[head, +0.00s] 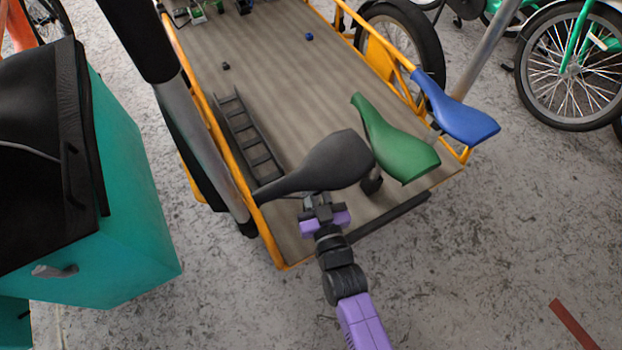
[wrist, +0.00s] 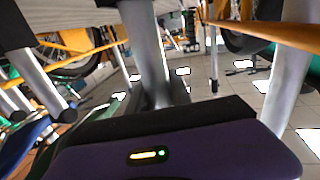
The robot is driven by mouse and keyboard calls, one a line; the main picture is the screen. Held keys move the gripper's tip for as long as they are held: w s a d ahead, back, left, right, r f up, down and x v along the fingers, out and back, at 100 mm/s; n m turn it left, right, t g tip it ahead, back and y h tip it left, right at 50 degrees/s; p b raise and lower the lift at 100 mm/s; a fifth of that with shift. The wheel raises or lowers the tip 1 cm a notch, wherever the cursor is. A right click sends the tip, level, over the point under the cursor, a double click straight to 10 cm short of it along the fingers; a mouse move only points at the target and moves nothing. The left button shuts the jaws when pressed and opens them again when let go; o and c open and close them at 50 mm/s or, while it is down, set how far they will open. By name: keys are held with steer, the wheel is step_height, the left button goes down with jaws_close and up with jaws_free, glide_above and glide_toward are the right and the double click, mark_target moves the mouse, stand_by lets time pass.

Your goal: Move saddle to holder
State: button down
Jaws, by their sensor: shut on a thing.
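A black saddle (head: 325,163) is over the near end of the yellow-framed cargo bed, its narrow nose pointing left. My gripper (head: 322,203), with purple parts, is shut at the saddle's near underside; its fingertips are mostly hidden. A green saddle (head: 395,143) and a blue saddle (head: 455,112) stand to the right of the black one. In the wrist view, a silver post (wrist: 146,50) rises just beyond the purple gripper body. I cannot tell which thing is the holder.
The cargo bed (head: 290,60) has yellow side rails and carries a black ladder-shaped rack (head: 247,138). A teal box (head: 125,200) with a black cover stands at left. Bicycle wheels (head: 570,70) are at upper right. The floor at lower right is mostly clear.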

steer(key=c, duration=1.1)
jaws_free()
steer(key=shift+p+v, duration=1.25)
steer(key=shift+v, duration=2.65)
